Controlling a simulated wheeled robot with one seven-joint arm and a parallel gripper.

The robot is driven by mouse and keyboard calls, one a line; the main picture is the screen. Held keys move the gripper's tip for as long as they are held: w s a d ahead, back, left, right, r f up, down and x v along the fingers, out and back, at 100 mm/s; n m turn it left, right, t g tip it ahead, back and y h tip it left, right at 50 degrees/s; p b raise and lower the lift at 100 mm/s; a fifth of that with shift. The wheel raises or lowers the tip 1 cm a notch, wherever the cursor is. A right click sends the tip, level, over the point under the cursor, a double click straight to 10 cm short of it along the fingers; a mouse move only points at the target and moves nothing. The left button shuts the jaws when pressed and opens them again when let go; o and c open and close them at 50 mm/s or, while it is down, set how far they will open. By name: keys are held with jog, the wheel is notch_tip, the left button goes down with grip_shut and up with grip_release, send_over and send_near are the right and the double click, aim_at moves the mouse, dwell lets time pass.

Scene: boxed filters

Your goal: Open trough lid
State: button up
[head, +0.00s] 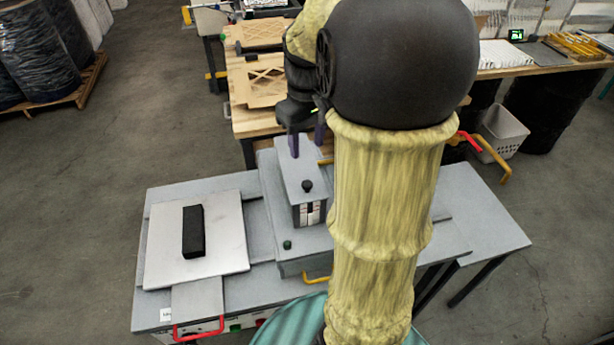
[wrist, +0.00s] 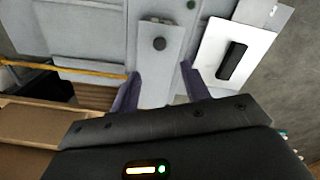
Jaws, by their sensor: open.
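A narrow grey box (head: 302,165) with a flat top and a round black knob (head: 307,186) stands in the middle of the grey bench. Its top and knob also show in the wrist view (wrist: 158,70). My gripper (head: 306,143) is open at the far end of this box. Its two purple fingers stand on either side of the narrow top, which shows between them in the wrist view; I cannot tell whether they touch it. A pale square plate (head: 222,238) with a black block handle (head: 193,231) lies on the bench at the left. Which piece is the trough lid is not clear.
The grey bench (head: 480,215) has free room at the right. A yellow bar (wrist: 62,68) runs left of the fingers in the wrist view. A wooden table (head: 242,122) with trays stands behind. My yellow-sleeved arm hides part of the bench.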

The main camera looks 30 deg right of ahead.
aim_at(307, 183)
notch_tip(307, 183, down, 12)
jog(key=shift+r+p, duration=0.1)
jog(key=shift+p, duration=0.6)
grip_shut()
